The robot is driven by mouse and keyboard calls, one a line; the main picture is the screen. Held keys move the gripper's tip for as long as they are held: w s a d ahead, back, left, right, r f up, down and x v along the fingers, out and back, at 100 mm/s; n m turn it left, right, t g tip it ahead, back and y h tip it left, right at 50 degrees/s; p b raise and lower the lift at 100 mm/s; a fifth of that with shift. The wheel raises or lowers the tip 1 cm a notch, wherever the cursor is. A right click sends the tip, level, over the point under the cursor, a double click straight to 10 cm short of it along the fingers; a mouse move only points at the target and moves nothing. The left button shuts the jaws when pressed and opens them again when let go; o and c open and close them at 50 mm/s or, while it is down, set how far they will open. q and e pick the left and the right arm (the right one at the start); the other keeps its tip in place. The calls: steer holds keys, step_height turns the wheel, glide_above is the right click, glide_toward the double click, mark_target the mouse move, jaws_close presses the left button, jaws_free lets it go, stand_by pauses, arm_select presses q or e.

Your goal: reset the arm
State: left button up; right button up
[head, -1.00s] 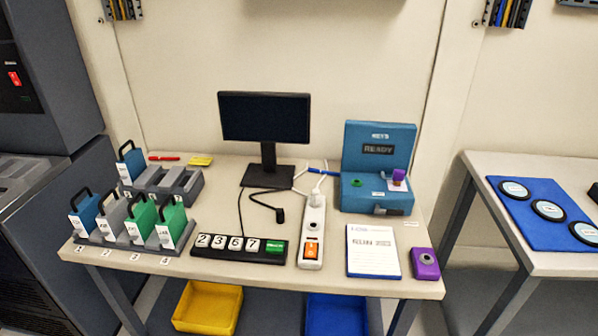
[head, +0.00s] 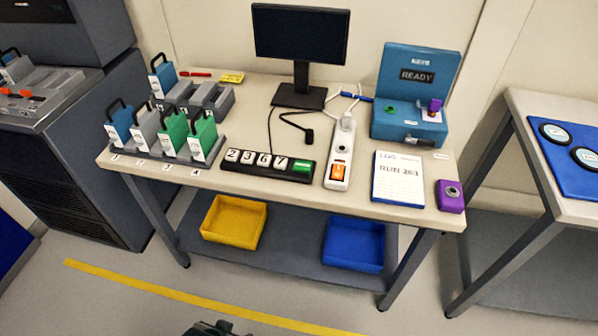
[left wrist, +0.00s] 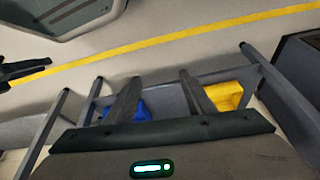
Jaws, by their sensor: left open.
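My left gripper (left wrist: 159,75) shows in the left wrist view with its two dark fingers apart and nothing between them. Past its fingers are a blue bin and a yellow bin under the workbench. In the head view, a dark part of mine just enters at the bottom edge, left of centre, below the bench and near the yellow floor line; its fingers cannot be made out. A dark shape at the left edge of the left wrist view may be my right gripper (left wrist: 24,71); its jaws are unclear.
The workbench (head: 330,205) carries a monitor (head: 300,35), a teal READY box (head: 405,125), number blocks (head: 265,163), a power strip (head: 340,160) and handled holders (head: 173,130). A yellow bin (head: 233,240) and blue bin (head: 353,263) sit below. Floor in front is clear.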

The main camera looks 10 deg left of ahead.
arm_select(q)
step_height(320, 180, down, 21)
steer(key=s+d+t, duration=0.1)
steer(key=s+d, duration=0.1)
steer(key=shift+s+h, duration=0.2)
steer(key=shift+h, duration=0.2)
